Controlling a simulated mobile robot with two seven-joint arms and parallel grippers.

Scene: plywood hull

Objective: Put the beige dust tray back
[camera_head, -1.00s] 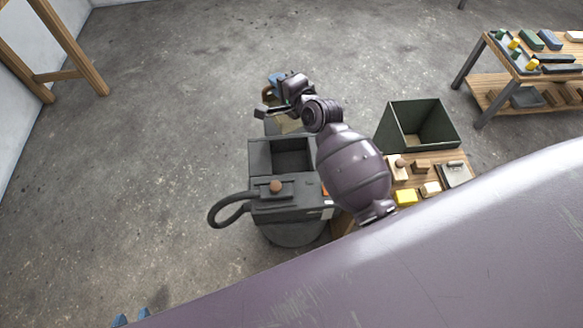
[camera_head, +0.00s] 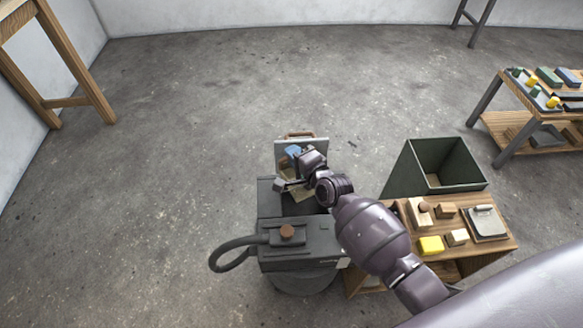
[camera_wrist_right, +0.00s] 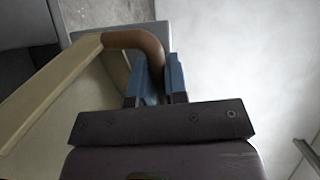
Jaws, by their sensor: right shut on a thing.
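The beige dust tray (camera_head: 303,192) shows partly behind my right gripper (camera_head: 292,158) in the head view, at the far side of the dark grey machine (camera_head: 310,240). In the right wrist view its beige edge (camera_wrist_right: 50,88) runs along the left, beside a curved brown handle (camera_wrist_right: 135,42). The blue fingers of my right gripper (camera_wrist_right: 158,82) are shut around this handle. A pale grey panel with a brown handle (camera_head: 300,135) stands upright just beyond the gripper. My arm hides part of the tray and of the machine's open bay (camera_head: 268,195). My left gripper is not in view.
A black hose (camera_head: 222,262) loops out left of the machine. To the right stand a dark green open bin (camera_head: 450,165) and a low wooden table (camera_head: 490,250) with blocks. Another bench (camera_head: 545,125) is far right.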

